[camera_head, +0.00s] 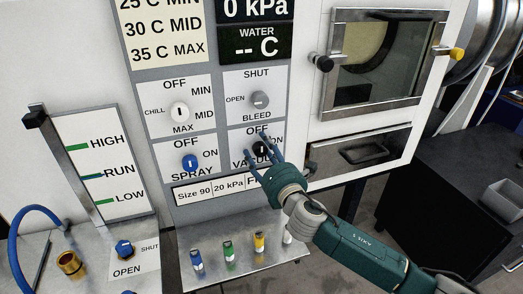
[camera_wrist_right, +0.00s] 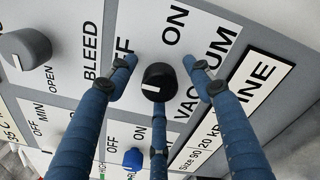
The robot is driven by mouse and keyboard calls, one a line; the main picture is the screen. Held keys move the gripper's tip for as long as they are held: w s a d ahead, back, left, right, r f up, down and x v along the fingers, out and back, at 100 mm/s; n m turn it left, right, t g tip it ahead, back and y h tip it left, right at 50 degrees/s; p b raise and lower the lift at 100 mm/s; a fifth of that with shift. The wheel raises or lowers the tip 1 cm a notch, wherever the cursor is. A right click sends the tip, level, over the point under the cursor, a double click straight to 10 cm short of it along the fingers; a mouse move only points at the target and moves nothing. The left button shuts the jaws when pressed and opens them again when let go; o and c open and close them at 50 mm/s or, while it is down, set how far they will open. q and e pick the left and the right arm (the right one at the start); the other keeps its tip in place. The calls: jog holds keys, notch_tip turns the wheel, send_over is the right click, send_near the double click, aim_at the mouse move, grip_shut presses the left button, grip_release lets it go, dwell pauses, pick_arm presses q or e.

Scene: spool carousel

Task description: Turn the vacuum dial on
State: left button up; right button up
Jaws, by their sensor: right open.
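The black vacuum dial (camera_head: 260,149) is on the grey panel, partly hidden by my right gripper (camera_head: 259,153). In the right wrist view the dial (camera_wrist_right: 160,82) is clear, and its white mark lies on the side toward OFF, whose label is partly covered by a finger. The ON label (camera_wrist_right: 175,25) is at the top of that view. The three blue fingers of my right gripper (camera_wrist_right: 160,84) are open and spread around the dial; whether any touches it, I cannot tell. My left gripper is not in view.
The blue spray dial (camera_head: 190,162) is left of the vacuum dial, with the grey bleed dial (camera_head: 260,99) above it and the white temperature dial (camera_head: 180,112) at upper left. A size label strip (camera_head: 205,189) runs below. Coloured switches (camera_head: 229,254) stand on the shelf underneath.

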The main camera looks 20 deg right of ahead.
jog(key=c, duration=1.1)
jog(key=shift+c, duration=0.2)
jog(key=m+b, duration=0.1)
jog(key=m, duration=0.3)
jog(key=shift+f+m, duration=0.1)
jog(key=shift+m, duration=0.3)
jog(key=m, duration=0.4)
jog(key=shift+m+b, duration=0.3)
jog(key=shift+b, duration=0.1)
jog(key=m, duration=0.4)
jog(key=shift+m, duration=0.4)
jog(key=shift+m+h, duration=0.3)
jog(key=shift+m, duration=1.8)
